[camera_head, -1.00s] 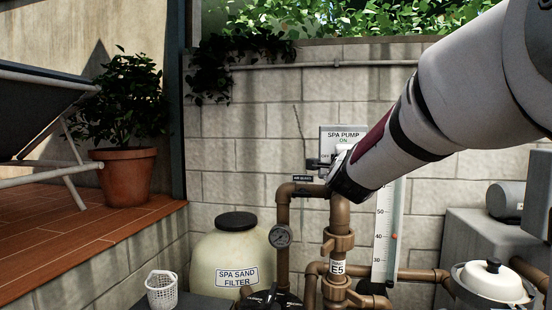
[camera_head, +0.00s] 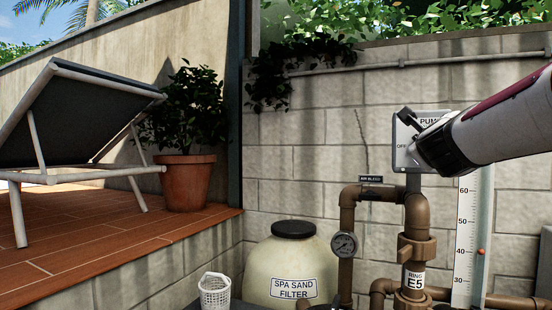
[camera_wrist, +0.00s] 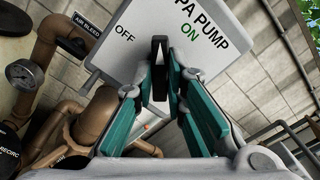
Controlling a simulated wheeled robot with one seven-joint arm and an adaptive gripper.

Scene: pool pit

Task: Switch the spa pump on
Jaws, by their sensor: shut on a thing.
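The spa pump switch is a light grey box (camera_head: 404,155) on the block wall, marked OFF at its left in the head view. The box also fills the top of the wrist view (camera_wrist: 105,50), with SPA PUMP and ON to the right and OFF to the left. Its black lever (camera_wrist: 159,45) stands between the words OFF and ON. In the head view my gripper (camera_head: 425,142) covers the right part of the box.
Brown pipes (camera_head: 416,215) rise just below the box, with a gauge (camera_head: 344,245) at their left. A white depth scale (camera_head: 466,230) stands right of them. The spa sand filter (camera_head: 293,262) and a white basket (camera_head: 214,290) are lower left. A lounger and potted plant (camera_head: 187,182) are on the deck.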

